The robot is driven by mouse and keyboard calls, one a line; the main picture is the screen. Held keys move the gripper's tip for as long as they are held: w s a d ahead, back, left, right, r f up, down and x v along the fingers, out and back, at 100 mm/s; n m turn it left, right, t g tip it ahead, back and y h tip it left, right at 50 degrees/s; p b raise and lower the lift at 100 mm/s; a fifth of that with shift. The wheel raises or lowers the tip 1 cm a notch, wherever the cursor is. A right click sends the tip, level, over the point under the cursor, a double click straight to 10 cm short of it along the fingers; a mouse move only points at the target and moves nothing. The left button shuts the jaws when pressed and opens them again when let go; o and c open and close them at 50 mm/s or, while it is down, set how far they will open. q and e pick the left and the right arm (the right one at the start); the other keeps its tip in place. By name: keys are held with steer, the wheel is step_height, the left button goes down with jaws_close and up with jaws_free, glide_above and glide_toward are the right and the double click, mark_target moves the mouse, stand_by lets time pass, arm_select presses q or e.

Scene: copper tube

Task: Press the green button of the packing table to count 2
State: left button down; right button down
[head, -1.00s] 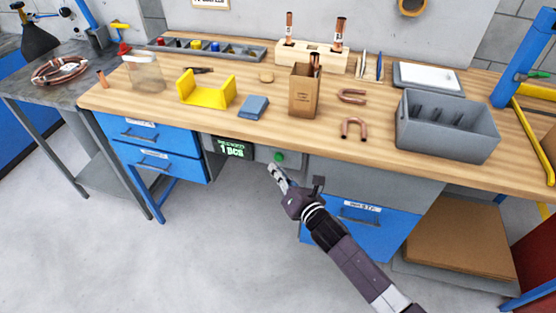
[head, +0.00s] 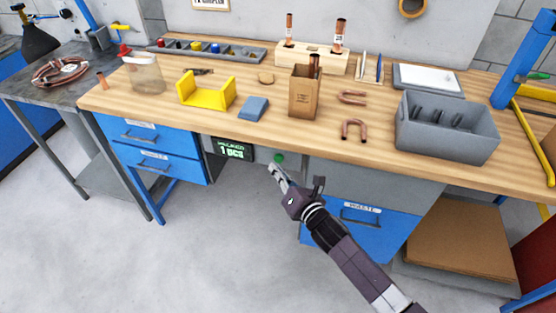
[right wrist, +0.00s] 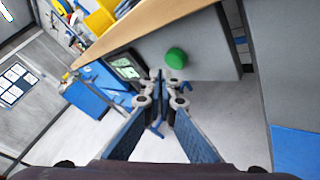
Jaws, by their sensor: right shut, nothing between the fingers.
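The green button (head: 279,158) sits on the grey front panel below the packing table's wooden top (head: 200,113). It also shows in the right wrist view (right wrist: 176,57), just beyond the fingertips and a little above them. The counter display (head: 232,149) to the left of the button reads 1 pcs. My right gripper (head: 273,168) is shut and empty, with its tips just below and in front of the button. In the right wrist view the closed fingers (right wrist: 168,78) appear apart from the button. My left gripper is not in view.
Blue drawers (head: 155,150) are left of the display, and a blue waste drawer (head: 365,225) is behind my right forearm. On the top stand a cardboard box (head: 304,98), a yellow holder (head: 206,93), copper bends (head: 354,131) and a grey bin (head: 447,134).

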steer(key=shift+w, duration=0.15)
stand_by(0.4)
steer(key=shift+w+d, duration=0.15)
steer(key=shift+w, duration=0.1)
steer(key=shift+w+d, duration=0.15)
steer(key=shift+w, duration=0.35)
stand_by(0.7)
steer(key=shift+s, duration=0.15)
steer(key=shift+s+a, duration=0.25)
steer(key=shift+s, duration=0.5)
steer(key=shift+s+a, duration=0.1)
steer(key=shift+s+a+p, duration=0.2)
steer(key=shift+s+a, duration=0.05)
steer(key=shift+s, duration=0.5)
steer(key=shift+s+a+p, duration=0.15)
steer(key=shift+s+a, duration=0.05)
steer(key=shift+s, duration=0.6)
steer(key=shift+s+a+p, duration=0.2)
steer(key=shift+s+a, duration=0.05)
steer(key=shift+s, duration=0.5)
